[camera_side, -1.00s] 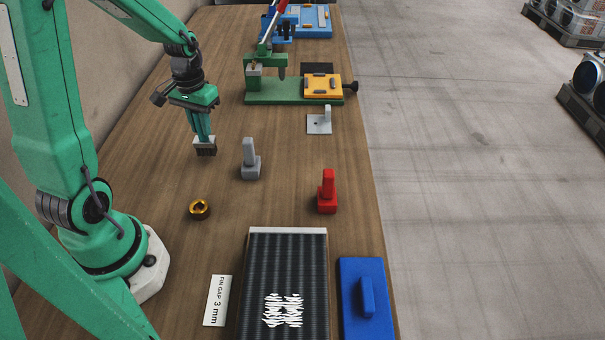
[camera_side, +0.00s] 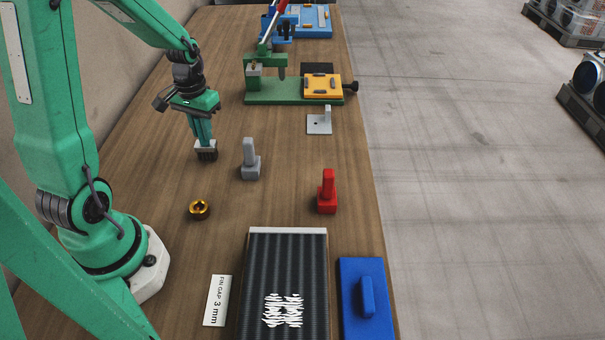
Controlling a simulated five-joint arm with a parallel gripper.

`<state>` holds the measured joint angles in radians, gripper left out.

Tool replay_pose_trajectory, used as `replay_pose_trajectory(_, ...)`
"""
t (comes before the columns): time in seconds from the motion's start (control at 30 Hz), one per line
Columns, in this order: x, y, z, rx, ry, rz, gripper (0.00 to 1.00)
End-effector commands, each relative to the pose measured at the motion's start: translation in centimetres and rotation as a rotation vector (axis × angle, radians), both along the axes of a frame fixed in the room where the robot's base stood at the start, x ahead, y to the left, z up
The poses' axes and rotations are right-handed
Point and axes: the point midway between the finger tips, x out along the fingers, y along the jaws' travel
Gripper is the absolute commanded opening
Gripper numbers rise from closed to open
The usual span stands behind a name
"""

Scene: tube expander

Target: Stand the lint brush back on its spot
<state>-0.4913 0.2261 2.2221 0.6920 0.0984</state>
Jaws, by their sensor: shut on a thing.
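My gripper (camera_side: 205,139) points down over the left part of the wooden table. It is shut on the lint brush (camera_side: 207,154), which has a pale grey head and dark bristles facing down. The brush is upright, left of the grey handled block. Its bristle ends are close to the tabletop; I cannot tell whether they touch it. The brush's handle is mostly hidden by the fingers. No marked spot shows beneath it.
A grey handled block (camera_side: 250,162) stands close on the right, a red one (camera_side: 327,194) beyond. A brass ring (camera_side: 199,209) lies nearer. A finned panel (camera_side: 258,280) and blue handled plate (camera_side: 349,325) lie in front. A green press (camera_side: 290,98) stands behind.

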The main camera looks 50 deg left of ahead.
Motion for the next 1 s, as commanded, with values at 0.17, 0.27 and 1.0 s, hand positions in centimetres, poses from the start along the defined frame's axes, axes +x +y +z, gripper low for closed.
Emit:
replay_pose_trajectory(0.17,0.00,0.00,-0.26,0.000,0.000,0.000,0.00)
replay_pose_trajectory(0.27,-0.01,0.00,-0.39,0.000,0.000,0.000,0.00)
replay_pose_trajectory(1.0,0.00,0.00,-0.37,0.000,0.000,0.000,0.46)
